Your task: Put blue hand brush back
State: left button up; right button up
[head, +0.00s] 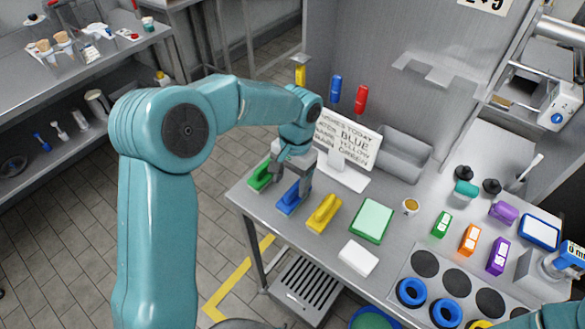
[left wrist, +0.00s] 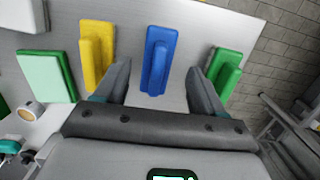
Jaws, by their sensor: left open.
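The blue hand brush (head: 288,204) lies on the steel table between a green brush (head: 259,180) and a yellow brush (head: 323,213). My left gripper (head: 291,184) is above the blue brush, pointing down. In the left wrist view, its two fingers are apart, with the blue brush (left wrist: 158,62) showing between them. I cannot tell how far the fingers are above it. The yellow brush (left wrist: 96,55) and the green brush (left wrist: 223,75) lie outside the fingers. My right gripper is not in view.
A sign (head: 345,140) stands behind the brushes, with a grey bin (head: 405,150) beside it. A green pad (head: 371,220) and a white block (head: 358,257) lie to the right. Small coloured blocks stand farther right. A blue and a red item hang on the back panel.

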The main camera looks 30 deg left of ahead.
aim_at(294, 188)
pick_arm(q)
jog(key=r, duration=0.2)
jog(key=w+r, duration=0.1)
jog(key=r, duration=0.1)
jog(key=shift+d+r, duration=0.1)
jog(key=shift+r, duration=0.1)
jog(key=shift+s+r, duration=0.1)
jog(key=shift+r, duration=0.45)
jog(key=shift+f, duration=0.1)
jog(key=shift+s, duration=0.1)
